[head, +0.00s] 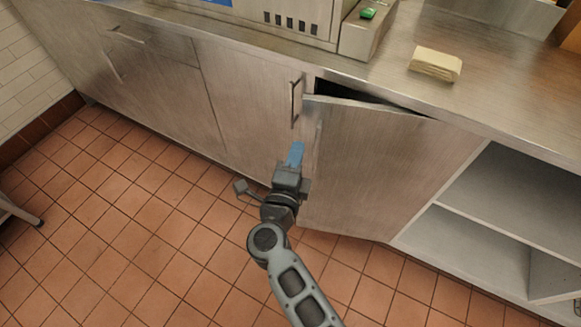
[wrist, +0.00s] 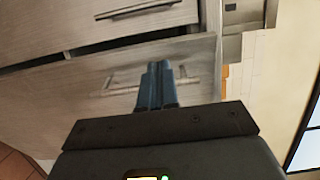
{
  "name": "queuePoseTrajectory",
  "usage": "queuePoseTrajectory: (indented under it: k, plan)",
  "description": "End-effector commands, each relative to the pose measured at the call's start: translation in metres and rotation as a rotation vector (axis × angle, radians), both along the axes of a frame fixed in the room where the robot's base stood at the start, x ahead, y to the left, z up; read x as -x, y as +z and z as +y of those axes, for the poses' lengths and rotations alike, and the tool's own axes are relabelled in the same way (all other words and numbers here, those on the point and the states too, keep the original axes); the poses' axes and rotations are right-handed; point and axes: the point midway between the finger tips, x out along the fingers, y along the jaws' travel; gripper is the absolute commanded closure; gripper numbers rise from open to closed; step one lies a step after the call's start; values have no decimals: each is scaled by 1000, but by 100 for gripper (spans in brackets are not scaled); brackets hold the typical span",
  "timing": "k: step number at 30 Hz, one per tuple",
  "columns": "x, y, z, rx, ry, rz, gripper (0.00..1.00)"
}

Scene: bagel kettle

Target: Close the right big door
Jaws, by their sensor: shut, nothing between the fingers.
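The right big door (head: 375,165) is a grey metal cabinet door standing ajar, with a dark gap along its top edge. Its upright bar handle (head: 317,148) is near its left edge. In the wrist view the door (wrist: 75,115) fills the middle, with its handle (wrist: 108,87) partly hidden behind my fingers. My gripper (head: 296,147) is shut and empty, its blue fingers together, just left of the door's handle in the head view. The wrist view shows the fingertips (wrist: 160,68) overlapping the handle; I cannot tell whether they touch it.
The neighbouring left door (head: 250,100) is shut and has its own bar handle (head: 296,102). Open shelves (head: 490,225) are to the right. A yellowish folded stack (head: 435,64) lies on the metal counter (head: 490,95). The tiled floor (head: 130,230) at left is largely clear.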

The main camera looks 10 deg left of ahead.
Motion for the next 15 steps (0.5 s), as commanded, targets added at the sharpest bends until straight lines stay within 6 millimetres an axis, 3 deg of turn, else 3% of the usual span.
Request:
queuePoseTrajectory:
  k: [6,15]
  plan:
    - [-40,0,-4,-1,-3,-1,100]
    - [-64,0,-6,0,-1,-1,100]
